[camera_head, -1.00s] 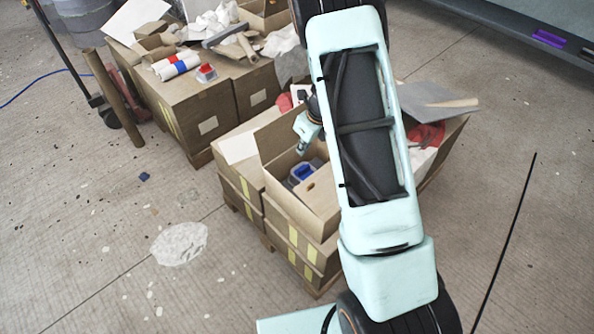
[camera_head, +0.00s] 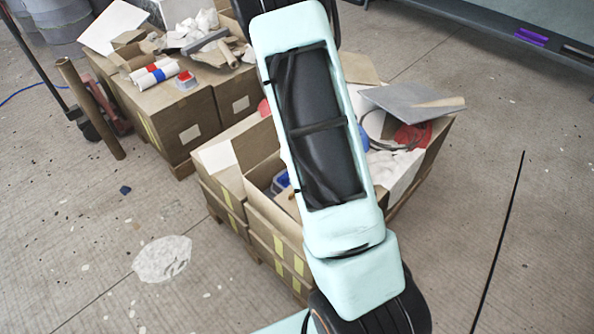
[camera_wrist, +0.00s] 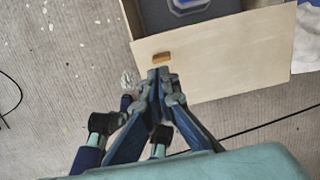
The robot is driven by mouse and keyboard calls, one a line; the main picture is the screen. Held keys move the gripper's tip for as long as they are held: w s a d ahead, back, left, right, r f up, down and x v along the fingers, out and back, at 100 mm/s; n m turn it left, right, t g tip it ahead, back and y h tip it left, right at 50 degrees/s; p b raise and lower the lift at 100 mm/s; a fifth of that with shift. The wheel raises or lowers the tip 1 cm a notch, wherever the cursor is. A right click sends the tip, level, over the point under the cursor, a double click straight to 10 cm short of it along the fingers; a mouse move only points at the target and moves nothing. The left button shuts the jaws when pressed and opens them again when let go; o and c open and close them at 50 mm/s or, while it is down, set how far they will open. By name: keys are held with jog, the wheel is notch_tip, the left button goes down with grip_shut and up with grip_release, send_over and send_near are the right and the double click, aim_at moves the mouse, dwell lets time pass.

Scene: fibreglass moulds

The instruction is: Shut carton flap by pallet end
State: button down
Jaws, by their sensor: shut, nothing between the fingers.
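The open carton (camera_head: 268,216) stands on the near pallet stack in the head view, partly hidden behind my arm. One flap stands up along its left side. My gripper is hidden behind my arm in the head view.
A second pallet of cartons (camera_head: 178,125) with rolls and scraps stands behind to the left. A carton on the right holds white and red material under a grey board (camera_head: 408,102). A brown tube (camera_head: 90,108) leans at left. The floor at front left is open.

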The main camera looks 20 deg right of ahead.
jog(key=f, duration=0.5)
jog(key=shift+w+a+f, duration=0.15)
jog(key=shift+w, duration=0.25)
jog(key=shift+w+f, duration=0.1)
jog(key=shift+f, duration=0.15)
jog(key=shift+f, duration=0.1)
jog(key=shift+w+a+f+b, duration=0.15)
jog(key=shift+w+f+b, duration=0.15)
jog(key=shift+f, duration=0.25)
jog(key=shift+w+a+f+b, duration=0.15)
jog(key=shift+w+f+b, duration=0.15)
jog(key=shift+f, duration=0.25)
jog(key=shift+r, duration=0.1)
